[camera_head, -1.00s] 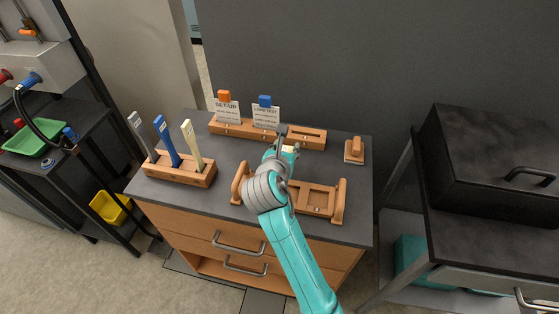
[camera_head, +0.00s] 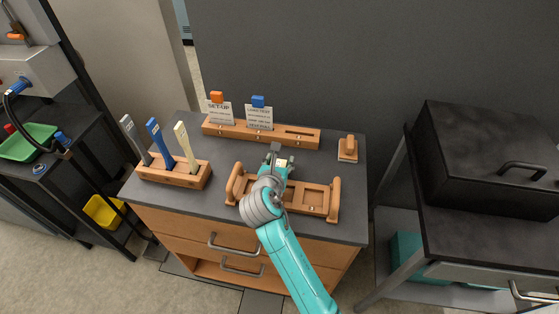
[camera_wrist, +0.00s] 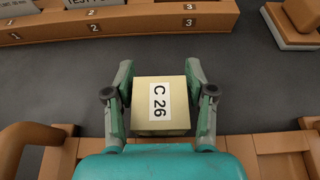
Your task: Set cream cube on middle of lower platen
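The cream cube (camera_wrist: 160,105) carries a white label reading "C 26" and sits between the two fingers of my gripper (camera_wrist: 160,95) in the wrist view. My gripper is above the cabinet top, at the far edge of a wooden tray with handles (camera_head: 316,212). No lower platen shows in either view.
A wooden rack (camera_head: 227,128) with numbered slots and two cards stands behind. A wooden holder (camera_head: 158,174) with three upright tools is at left. A wooden block with a knob (camera_head: 348,150) is at right. Dark tabletop (camera_head: 215,202) is free between them. A black box (camera_head: 490,155) stands on the right bench.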

